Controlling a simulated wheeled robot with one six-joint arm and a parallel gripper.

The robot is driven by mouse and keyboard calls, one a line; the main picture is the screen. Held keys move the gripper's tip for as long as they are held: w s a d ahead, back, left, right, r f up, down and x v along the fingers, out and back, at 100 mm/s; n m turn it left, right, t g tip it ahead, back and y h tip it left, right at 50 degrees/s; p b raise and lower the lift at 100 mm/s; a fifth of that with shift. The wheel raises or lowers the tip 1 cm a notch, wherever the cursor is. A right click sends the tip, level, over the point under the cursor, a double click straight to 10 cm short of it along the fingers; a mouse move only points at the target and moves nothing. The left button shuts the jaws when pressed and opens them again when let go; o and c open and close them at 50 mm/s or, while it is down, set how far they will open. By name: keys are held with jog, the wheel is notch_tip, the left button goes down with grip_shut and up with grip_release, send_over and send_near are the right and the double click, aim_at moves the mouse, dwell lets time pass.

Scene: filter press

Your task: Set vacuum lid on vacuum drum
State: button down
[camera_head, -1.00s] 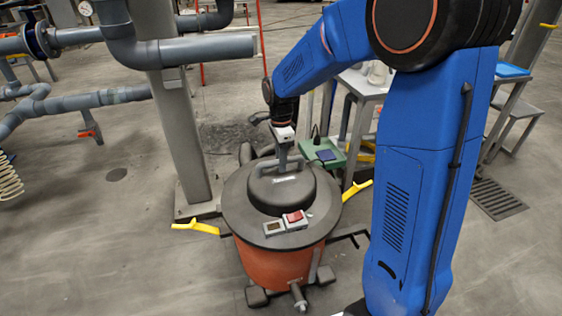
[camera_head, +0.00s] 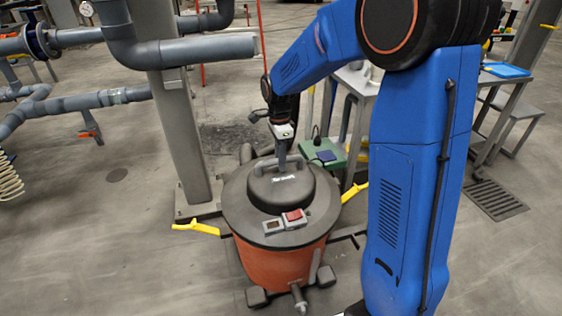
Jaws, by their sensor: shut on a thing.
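The vacuum lid (camera_head: 250,226) is a dark grey disc with a raised dome, a top handle and a small panel with a red switch. It lies over the top of the orange vacuum drum (camera_head: 282,266), about level, covering its opening. Whether it is fully seated all round cannot be told. My gripper (camera_head: 281,164) reaches down from above and is shut on the lid's handle. The fingertips are small and partly merge with the handle. Two yellow latches (camera_head: 197,228) stick out at the drum's left and right (camera_head: 353,192).
A grey post (camera_head: 183,140) with pipes stands behind left of the drum. A floor grate (camera_head: 497,200) lies at right. Open floor spreads at left.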

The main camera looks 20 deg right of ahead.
jog(key=shift+g, duration=0.4)
dwell(0.4)
jog(key=shift+s+f, duration=0.1)
jog(key=shift+f, duration=1.2)
jog(key=c, duration=1.5)
grip_release()
jog(key=shift+c, duration=0.2)
